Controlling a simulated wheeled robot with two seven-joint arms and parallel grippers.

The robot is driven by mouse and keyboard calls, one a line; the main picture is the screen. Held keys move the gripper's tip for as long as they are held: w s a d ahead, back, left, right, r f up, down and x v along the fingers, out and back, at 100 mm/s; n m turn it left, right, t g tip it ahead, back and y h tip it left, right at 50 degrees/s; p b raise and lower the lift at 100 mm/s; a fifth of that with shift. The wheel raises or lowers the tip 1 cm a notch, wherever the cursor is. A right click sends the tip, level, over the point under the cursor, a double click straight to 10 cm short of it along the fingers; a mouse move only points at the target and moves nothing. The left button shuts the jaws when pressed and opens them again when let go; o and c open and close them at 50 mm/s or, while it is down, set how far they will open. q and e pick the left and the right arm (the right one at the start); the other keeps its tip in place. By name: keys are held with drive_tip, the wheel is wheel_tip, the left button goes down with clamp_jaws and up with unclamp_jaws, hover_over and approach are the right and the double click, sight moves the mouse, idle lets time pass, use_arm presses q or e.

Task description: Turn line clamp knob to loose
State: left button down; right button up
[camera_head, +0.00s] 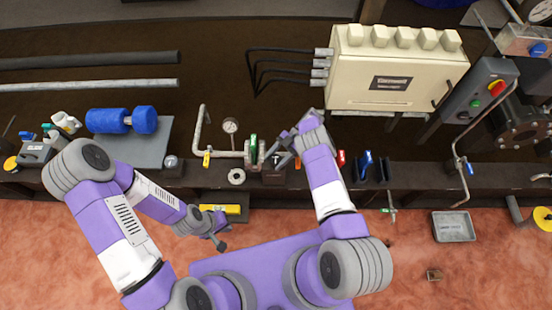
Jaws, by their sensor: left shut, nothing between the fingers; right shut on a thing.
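My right gripper (279,150) is at the pipe line on the bench's back ledge, right of the green-handled valve (253,145). It is shut on a small part there, which looks like the line clamp knob. The fingers and wrist hide most of that part, so its turn position cannot be told. A dark block (273,176) sits just below the fingers. My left gripper (221,242) is shut and empty, low over the floor in front of the ledge, well apart from the clamp.
Red (341,158) and blue (366,163) handles stand right of my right wrist. A cream control box (395,70) is behind. A metal tray (453,226) lies right.

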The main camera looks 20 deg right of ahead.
sight(275, 159)
drive_tip(key=shift+a, duration=0.15)
drive_tip(key=o, duration=0.9)
drive_tip(key=shift+o, duration=0.2)
drive_tip(key=shift+r, duration=0.4)
wheel_tip(275, 159, up, 9)
drive_tip(key=p, duration=0.4)
drive_tip(key=shift+r+p, duration=0.1)
drive_tip(key=shift+p, duration=0.25)
